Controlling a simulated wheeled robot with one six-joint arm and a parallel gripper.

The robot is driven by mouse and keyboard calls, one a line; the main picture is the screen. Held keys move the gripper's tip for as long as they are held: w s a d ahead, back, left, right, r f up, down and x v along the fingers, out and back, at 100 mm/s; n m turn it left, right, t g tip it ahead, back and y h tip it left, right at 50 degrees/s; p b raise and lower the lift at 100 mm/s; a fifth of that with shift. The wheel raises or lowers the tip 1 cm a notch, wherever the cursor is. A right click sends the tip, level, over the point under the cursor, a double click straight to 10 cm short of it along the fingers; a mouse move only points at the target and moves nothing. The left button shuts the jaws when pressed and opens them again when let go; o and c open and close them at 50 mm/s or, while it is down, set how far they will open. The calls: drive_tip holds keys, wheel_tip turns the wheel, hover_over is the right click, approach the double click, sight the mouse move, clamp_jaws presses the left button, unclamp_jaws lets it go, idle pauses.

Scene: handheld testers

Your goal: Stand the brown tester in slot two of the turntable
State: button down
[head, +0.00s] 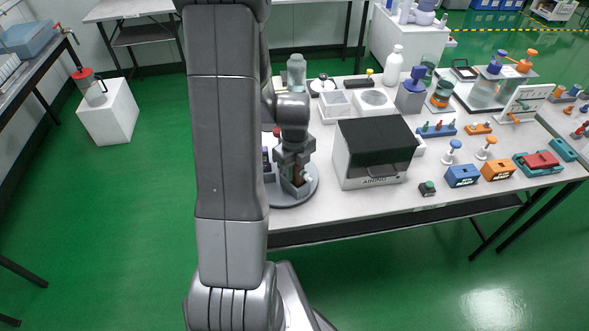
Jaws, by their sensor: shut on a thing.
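The turntable (293,199) is a grey round disc near the front left edge of the white table, partly hidden by my arm. My gripper (296,180) points down over it and is shut on a small brown thing, apparently the brown tester (298,176). The tester is mostly hidden between the fingers, low over the turntable's right part. I cannot tell whether it touches the slot, or which slot is under it. A dark purple tester (266,160) shows beside my arm on the turntable's left side.
A white box with a black lid (376,145) stands close to the right of the turntable. White trays (335,104) lie behind. Blue (462,176) and orange (497,170) boxes and several small coloured items fill the right side. A small green-topped block (427,188) sits near the front edge.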

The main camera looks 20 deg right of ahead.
drive_tip(key=shift+f, duration=0.2)
drive_tip(key=c, duration=1.2)
unclamp_jaws()
wheel_tip(320, 180, up, 12)
drive_tip(key=shift+r, duration=0.25)
